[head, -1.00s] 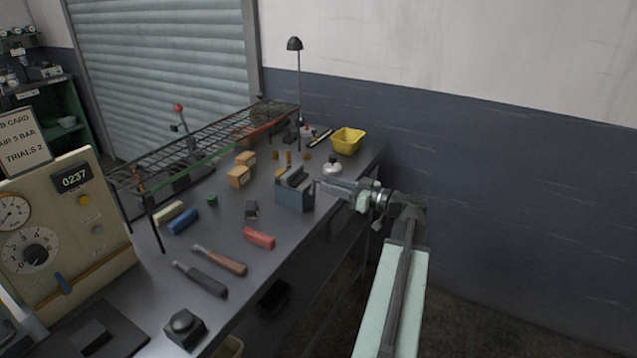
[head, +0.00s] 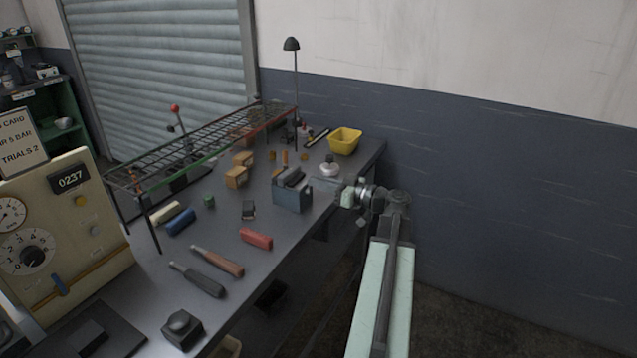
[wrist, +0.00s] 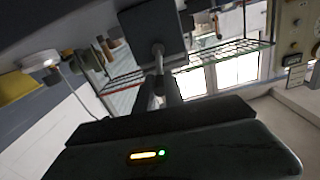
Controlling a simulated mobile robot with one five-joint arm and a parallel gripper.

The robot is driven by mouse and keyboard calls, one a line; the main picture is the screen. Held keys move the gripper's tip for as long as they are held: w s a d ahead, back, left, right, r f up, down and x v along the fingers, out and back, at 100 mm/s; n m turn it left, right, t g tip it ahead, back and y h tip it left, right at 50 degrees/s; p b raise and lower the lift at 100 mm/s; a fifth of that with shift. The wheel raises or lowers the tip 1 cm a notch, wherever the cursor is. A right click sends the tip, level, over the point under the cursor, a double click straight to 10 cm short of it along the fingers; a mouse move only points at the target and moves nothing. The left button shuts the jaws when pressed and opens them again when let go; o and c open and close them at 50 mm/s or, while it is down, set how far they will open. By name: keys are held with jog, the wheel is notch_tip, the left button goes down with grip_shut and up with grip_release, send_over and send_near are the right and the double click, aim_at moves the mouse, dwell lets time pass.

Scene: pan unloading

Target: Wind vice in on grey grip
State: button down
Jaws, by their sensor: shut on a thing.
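The blue-grey vice (head: 292,197) stands at the right edge of the bench in the head view. A grey piece (head: 291,174), apparently the grey grip, sits at the top of its jaws; whether the jaws press on it is too small to tell. In the wrist view the vice's dark end (wrist: 155,28) is close ahead, with a thin bar (wrist: 158,58) coming from it towards me. My gripper (wrist: 160,92) is shut on this bar, the vice handle. My gripper also shows right of the vice in the head view (head: 328,185).
A white-based round item (head: 329,168) and a yellow bin (head: 345,141) stand behind the vice. A red grip (head: 256,238) and two handled tools (head: 217,261) lie in front. A wire rack (head: 205,145) runs along the back. The floor right of the bench is clear.

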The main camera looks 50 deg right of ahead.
jog(key=shift+d+f+m, duration=0.15)
jog(key=shift+d+m, duration=0.1)
jog(key=shift+m, duration=0.25)
dwell(0.3)
jog(key=m, duration=0.2)
jog(key=d+m+b, duration=0.1)
jog(key=shift+w+d+f+m, duration=0.1)
jog(key=shift+w+f+m, duration=0.05)
jog(key=shift+f+m, duration=0.25)
jog(key=m, duration=0.2)
jog(key=d+f+m+b, duration=0.1)
jog(key=m, duration=0.1)
jog(key=shift+w+f, duration=0.15)
notch_tip(320, 180, down, 2)
jog(key=m+b, duration=0.2)
jog(key=m, duration=0.3)
jog(key=shift+d+m, duration=0.15)
jog(key=shift+m, duration=0.25)
jog(key=shift+f+m+b, duration=0.4)
jog(key=shift+m+b, duration=0.05)
jog(key=shift+m, duration=0.75)
jog(key=shift+f+m+b, duration=0.35)
jog(key=shift+m+b, duration=0.05)
jog(key=shift+m, duration=0.8)
jog(key=c, duration=1.4)
grip_release()
jog(key=shift+c, duration=0.2)
